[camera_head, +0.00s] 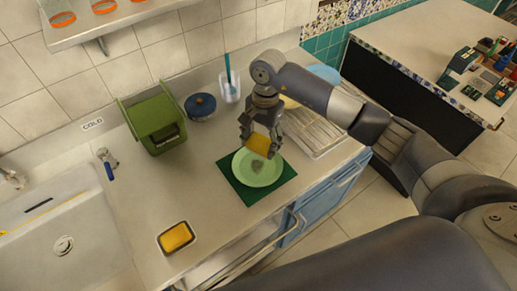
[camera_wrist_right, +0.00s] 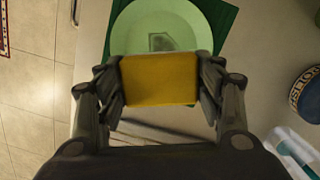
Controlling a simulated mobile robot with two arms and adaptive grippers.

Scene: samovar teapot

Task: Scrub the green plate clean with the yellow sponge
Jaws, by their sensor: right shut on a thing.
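The green plate (camera_head: 258,172) lies on a dark green mat (camera_head: 281,187) on the counter. A greyish dirty patch (camera_head: 257,166) shows on the plate, and it also shows in the right wrist view (camera_wrist_right: 159,41). My right gripper (camera_head: 261,140) is shut on a yellow sponge (camera_head: 259,144), which also fills the jaws in the right wrist view (camera_wrist_right: 159,79). The sponge is over the far part of the plate; I cannot tell whether it touches. Another yellow sponge (camera_head: 176,237) sits in a small dish near the counter's front. My left gripper is not in view.
A green box (camera_head: 155,125) and a dark blue lidded pot (camera_head: 201,106) stand behind to the left. A glass (camera_head: 230,87) with a brush stands by the wall. A drying rack (camera_head: 317,130) is right of the plate, and a sink (camera_head: 60,235) is far left. The counter between is clear.

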